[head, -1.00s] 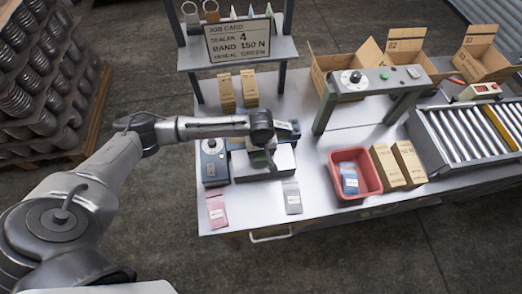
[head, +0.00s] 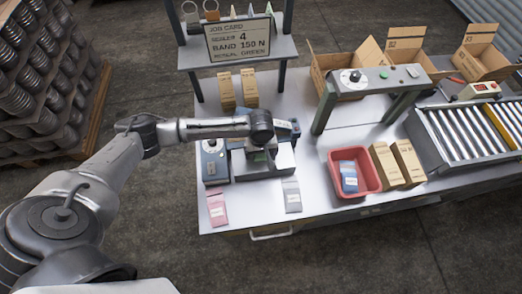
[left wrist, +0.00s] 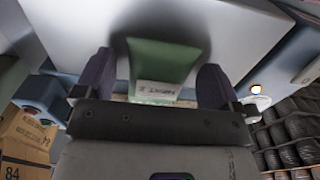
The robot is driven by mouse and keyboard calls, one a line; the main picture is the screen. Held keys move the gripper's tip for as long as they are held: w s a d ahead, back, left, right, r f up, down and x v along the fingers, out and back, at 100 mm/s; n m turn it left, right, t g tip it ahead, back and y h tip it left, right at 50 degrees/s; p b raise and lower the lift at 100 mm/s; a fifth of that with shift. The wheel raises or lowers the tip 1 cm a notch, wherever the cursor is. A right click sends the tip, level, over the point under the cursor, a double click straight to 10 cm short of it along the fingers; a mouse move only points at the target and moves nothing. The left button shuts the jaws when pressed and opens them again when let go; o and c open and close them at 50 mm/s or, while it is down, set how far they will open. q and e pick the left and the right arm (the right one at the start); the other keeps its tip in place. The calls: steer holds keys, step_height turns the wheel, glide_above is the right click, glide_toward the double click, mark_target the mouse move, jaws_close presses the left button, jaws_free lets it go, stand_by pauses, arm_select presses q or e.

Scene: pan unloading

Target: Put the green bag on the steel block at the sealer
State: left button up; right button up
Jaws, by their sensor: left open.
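The green bag (left wrist: 160,68), with a white label, lies between the two spread fingers of my left gripper (left wrist: 157,85) in the left wrist view, with a gap at each side. In the head view my left gripper (head: 263,153) points down over the steel block (head: 277,172) at the sealer (head: 213,165). Only a small patch of the green bag (head: 259,157) shows there under the wrist. The bag appears to rest on the block, but the contact is hidden. My right gripper is not in view.
A pink bag (head: 217,209) and a grey bag (head: 291,195) lie at the table's front edge. A red bin (head: 372,178) holds a blue bag. Brown cartons (head: 396,164) and a roller conveyor (head: 462,131) are to the right. A sign shelf (head: 237,54) stands behind.

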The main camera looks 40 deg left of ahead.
arm_select(q)
steer(key=shift+r+b, duration=0.4)
steer(key=shift+r, duration=0.15)
step_height(320, 180, up, 12)
steer(key=s+d+f+m+t+h, duration=0.2)
steer(key=s+d+f+m+h, duration=0.1)
steer(key=s+d+f+m, duration=0.7)
steer(key=s+a+m+t+y, duration=0.1)
steer(key=s+a+m+y, duration=0.1)
steer(key=s, duration=1.2)
steer(key=shift+s+a+f+t+y+p, duration=0.2)
steer(key=shift+s+a+t+y+p, duration=0.1)
steer(key=shift+a+y+p, duration=0.15)
